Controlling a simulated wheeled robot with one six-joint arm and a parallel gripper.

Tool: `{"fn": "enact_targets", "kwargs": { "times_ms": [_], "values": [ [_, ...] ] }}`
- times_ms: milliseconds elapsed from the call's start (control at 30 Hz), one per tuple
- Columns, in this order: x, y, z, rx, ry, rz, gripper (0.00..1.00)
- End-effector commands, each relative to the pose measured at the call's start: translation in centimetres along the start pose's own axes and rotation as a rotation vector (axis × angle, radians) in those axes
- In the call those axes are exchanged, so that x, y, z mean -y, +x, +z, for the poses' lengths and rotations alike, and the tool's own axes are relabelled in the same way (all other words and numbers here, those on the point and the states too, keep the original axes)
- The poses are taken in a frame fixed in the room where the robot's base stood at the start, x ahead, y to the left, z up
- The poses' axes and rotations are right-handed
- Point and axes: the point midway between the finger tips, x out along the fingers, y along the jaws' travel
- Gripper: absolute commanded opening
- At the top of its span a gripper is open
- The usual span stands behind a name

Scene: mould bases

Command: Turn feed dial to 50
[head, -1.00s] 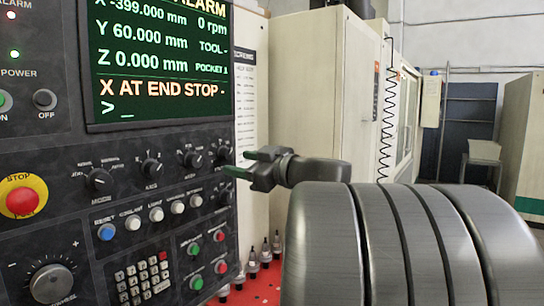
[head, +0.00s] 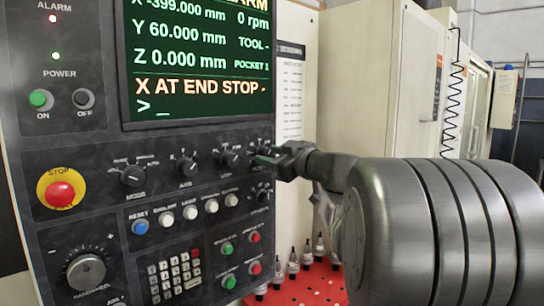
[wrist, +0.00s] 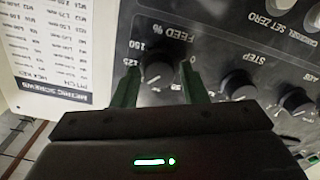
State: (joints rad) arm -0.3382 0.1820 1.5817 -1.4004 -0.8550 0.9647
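The feed dial (wrist: 158,72) is a black knob under the label "FEED %", upside down in the wrist view. Scale figures 150, 125 and 0 show around it; its pointer setting is too unclear to read. My gripper (wrist: 160,66) is open, with one green finger on each side of the dial. I cannot tell whether the fingers touch it. In the head view my gripper (head: 268,156) is at the right end of the dial row on the control panel (head: 100,235) and largely hides the feed dial.
The step dial (head: 229,158) sits close beside my gripper, with the axis dial (head: 186,166) and mode dial (head: 132,175) further left. Push buttons (head: 190,212) lie below. The screen (head: 195,60) reads "X AT END STOP". A red perforated tray (head: 305,285) with tool holders stands below right.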

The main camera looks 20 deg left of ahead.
Motion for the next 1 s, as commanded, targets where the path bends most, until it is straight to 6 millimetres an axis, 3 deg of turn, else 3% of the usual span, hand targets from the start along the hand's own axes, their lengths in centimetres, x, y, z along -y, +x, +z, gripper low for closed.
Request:
{"fn": "enact_targets", "kwargs": {
  "times_ms": [33,133,167,567,1000],
  "values": [
    [0.0,-0.01,0.01,0.0,0.0,0.0,0.29],
    [0.01,-0.02,0.01,0.0,0.0,0.0,0.09],
    [0.01,-0.02,0.01,0.0,0.0,0.0,0.08],
    [0.01,0.0,0.03,0.0,-0.077,-0.001,0.08],
    [0.05,0.02,0.13,-0.001,-0.442,-0.002,0.08]
  ]
}}
